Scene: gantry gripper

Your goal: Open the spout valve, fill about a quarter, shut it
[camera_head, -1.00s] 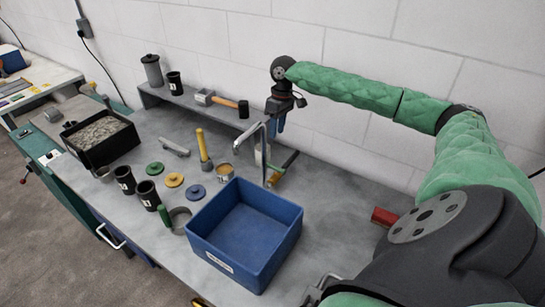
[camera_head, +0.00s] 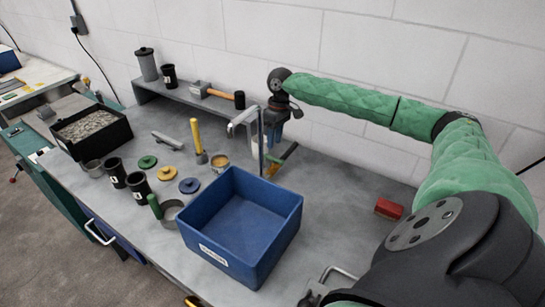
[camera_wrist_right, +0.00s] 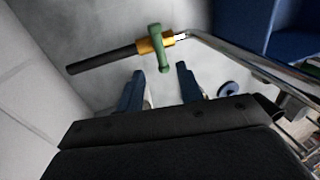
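The metal spout pipe (camera_head: 259,145) stands at the back of the bench, behind the blue bin (camera_head: 203,212). In the right wrist view the valve has a brass body (camera_wrist_right: 152,45), a green lever (camera_wrist_right: 160,60) and a black rod (camera_wrist_right: 103,59). The green lever (camera_head: 288,152) also shows in the head view. My right gripper (camera_head: 272,133) is beside the pipe, above the valve. My left gripper is not in view.
Black cups (camera_head: 140,187), coloured discs (camera_head: 166,173) and a yellow-handled tool (camera_head: 196,134) stand left of the bin. A mallet (camera_head: 218,94) lies on the back shelf. A red block (camera_head: 388,208) lies near my right arm. A gravel tray (camera_head: 112,144) is at left.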

